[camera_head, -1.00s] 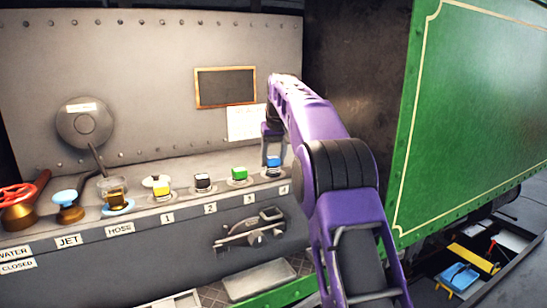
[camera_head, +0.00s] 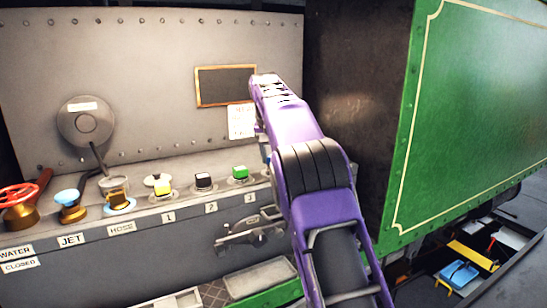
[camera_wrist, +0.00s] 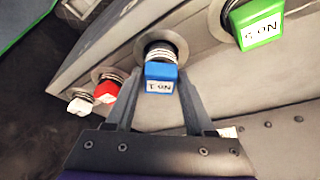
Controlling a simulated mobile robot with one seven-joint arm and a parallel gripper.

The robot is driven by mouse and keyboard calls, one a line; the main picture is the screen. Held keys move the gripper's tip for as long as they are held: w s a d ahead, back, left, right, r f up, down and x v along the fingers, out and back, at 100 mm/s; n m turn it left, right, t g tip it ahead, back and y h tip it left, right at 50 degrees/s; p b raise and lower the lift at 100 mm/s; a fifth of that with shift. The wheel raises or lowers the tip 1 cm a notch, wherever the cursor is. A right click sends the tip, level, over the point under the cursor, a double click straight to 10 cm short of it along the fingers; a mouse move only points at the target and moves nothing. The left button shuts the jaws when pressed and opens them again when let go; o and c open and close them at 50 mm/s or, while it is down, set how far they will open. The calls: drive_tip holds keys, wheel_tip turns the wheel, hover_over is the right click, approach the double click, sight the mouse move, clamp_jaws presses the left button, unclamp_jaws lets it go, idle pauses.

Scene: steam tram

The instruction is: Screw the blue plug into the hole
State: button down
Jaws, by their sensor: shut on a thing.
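The blue plug (camera_wrist: 160,76) shows in the wrist view, with dark-and-white threads between its head and a round metal collar (camera_wrist: 176,38) around the hole. Part of the thread is exposed, so the head stands clear of the collar. My gripper (camera_wrist: 161,84) has one finger on each side of the blue head and is shut on it. How deep the thread sits inside the hole is hidden. In the head view my purple arm covers the blue plug and most of the gripper, at the right end of the ledge.
A green plug (camera_wrist: 257,22) stands in the neighbouring collar; it also shows in the head view (camera_head: 240,172). Black (camera_head: 203,180) and yellow (camera_head: 163,187) plugs stand farther left. A lever fixture (camera_head: 250,232) sits below the ledge.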

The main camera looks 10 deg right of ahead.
drive_tip(key=m+h, duration=0.1)
drive_tip(key=m, duration=0.2)
drive_tip(key=shift+w+a+g, duration=0.1)
drive_tip(key=shift+g, duration=0.2)
drive_tip(key=shift+r+m, duration=0.1)
drive_tip(key=shift+m, duration=0.4)
drive_tip(key=shift+c, duration=0.9)
unclamp_jaws()
drive_tip(key=shift+o, duration=0.3)
drive_tip(key=shift+o, duration=0.6)
